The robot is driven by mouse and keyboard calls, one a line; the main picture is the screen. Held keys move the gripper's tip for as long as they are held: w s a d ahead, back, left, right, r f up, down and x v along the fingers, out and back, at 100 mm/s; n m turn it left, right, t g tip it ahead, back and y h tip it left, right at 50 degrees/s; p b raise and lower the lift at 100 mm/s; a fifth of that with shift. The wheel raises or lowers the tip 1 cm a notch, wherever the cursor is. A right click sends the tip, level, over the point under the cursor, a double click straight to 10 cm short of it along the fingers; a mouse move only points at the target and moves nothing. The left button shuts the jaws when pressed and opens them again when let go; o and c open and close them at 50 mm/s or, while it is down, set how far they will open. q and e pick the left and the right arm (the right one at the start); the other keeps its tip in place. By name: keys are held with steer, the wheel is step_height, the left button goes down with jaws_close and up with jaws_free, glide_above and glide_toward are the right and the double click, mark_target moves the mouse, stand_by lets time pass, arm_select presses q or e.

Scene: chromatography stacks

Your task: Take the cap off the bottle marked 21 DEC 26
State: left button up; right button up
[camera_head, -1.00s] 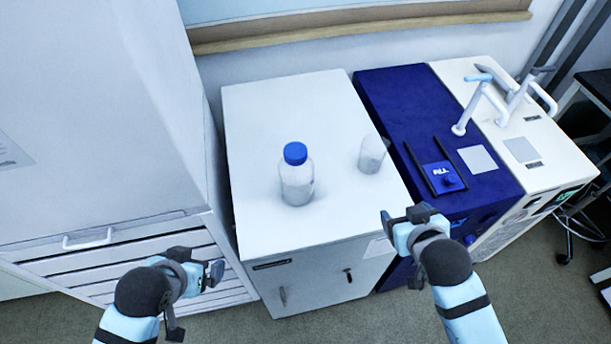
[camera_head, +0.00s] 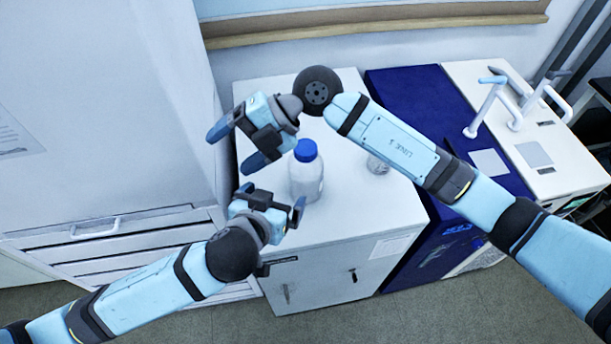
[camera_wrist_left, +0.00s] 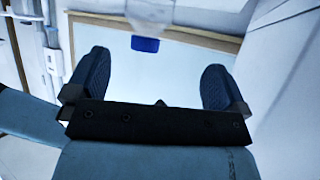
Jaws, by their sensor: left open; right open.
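A clear bottle (camera_head: 307,180) with a blue cap (camera_head: 306,150) stands upright on the white cabinet; I cannot read a date on it. My left gripper (camera_head: 272,197) is open and empty, just left of the bottle and near its lower part in the head view. In the left wrist view, the blue cap (camera_wrist_left: 145,44) and part of the bottle (camera_wrist_left: 150,12) appear upside down, beyond and between the two open fingers. My right gripper (camera_head: 235,147) is open and empty, left of the cap; its arm reaches across behind the bottle in the picture.
A clear glass vessel (camera_head: 377,165) stands right of the bottle, partly hidden by my right arm. The white cabinet (camera_head: 340,225) has bare top near its front edge. A tall grey unit (camera_head: 110,120) stands close on the left, blue and white instruments on the right.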

mark_target(305, 166)
steer(key=w+d+f+t+h, duration=0.1)
steer(key=w+d+h, duration=0.2)
steer(key=w+d+f+m+t+h, duration=0.1)
steer(key=w+d+h, duration=0.2)
steer(key=d+h, duration=0.1)
steer(key=w+d+f+m+t+h, duration=0.1)
steer(key=w+d+h, duration=0.3)
steer(key=shift+d+f+t, duration=0.1)
steer(key=shift+f+t, duration=0.25)
steer(key=shift+t, duration=0.05)
steer(key=shift+w+d, duration=0.15)
steer(key=shift+d, duration=0.05)
arm_select(q)
steer(key=shift+m+t+h, duration=0.3)
steer(key=shift+m+h, duration=0.2)
steer(key=shift+h, duration=0.1)
steer(key=x, duration=1.5)
steer(key=shift+d+f, duration=0.35)
